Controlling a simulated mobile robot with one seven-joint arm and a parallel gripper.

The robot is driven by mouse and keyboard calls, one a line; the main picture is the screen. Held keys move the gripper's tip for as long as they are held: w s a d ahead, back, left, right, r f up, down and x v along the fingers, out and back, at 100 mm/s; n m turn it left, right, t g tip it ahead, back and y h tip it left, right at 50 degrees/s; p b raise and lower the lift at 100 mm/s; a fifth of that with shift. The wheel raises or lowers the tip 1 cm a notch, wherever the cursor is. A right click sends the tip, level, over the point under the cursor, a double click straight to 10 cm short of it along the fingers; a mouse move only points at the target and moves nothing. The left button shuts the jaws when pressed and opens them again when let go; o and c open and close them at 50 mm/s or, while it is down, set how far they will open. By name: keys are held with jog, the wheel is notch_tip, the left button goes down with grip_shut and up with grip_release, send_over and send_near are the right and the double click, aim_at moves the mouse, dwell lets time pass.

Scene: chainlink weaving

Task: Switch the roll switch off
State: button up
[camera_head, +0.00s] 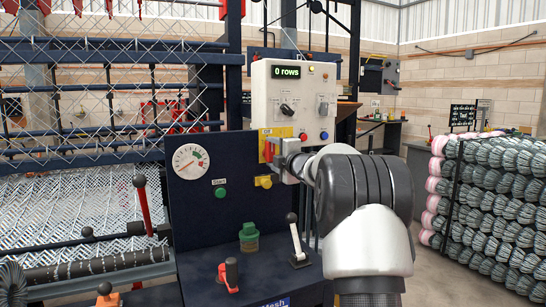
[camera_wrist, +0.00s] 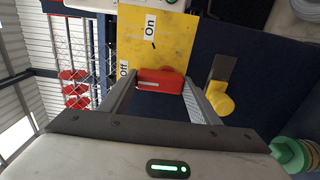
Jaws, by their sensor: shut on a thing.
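The roll switch has a red handle (camera_wrist: 160,79) on a yellow plate (camera_wrist: 165,42). The plate carries an "On" label (camera_wrist: 151,27) and an "Off" label (camera_wrist: 124,68). In the wrist view the handle lies at the plate's lower edge, closer to "Off" than to "On". My gripper (camera_wrist: 160,88) is shut on the red handle, one finger on each side. In the head view the yellow plate (camera_head: 266,141) sits at the lower left of the white control box, and my gripper (camera_head: 281,147) reaches it from the right, partly hiding the handle.
The white control box (camera_head: 308,90) shows "0 rows" and has a knob and buttons. Mesh rolls (camera_head: 490,200) are stacked at the right.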

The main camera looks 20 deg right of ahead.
dwell(0.4)
jog(key=o, duration=1)
jog(key=shift+o, duration=0.2)
jog(key=s, duration=1.7)
jog(key=shift+s+d, duration=0.25)
jog(key=shift+d, duration=0.05)
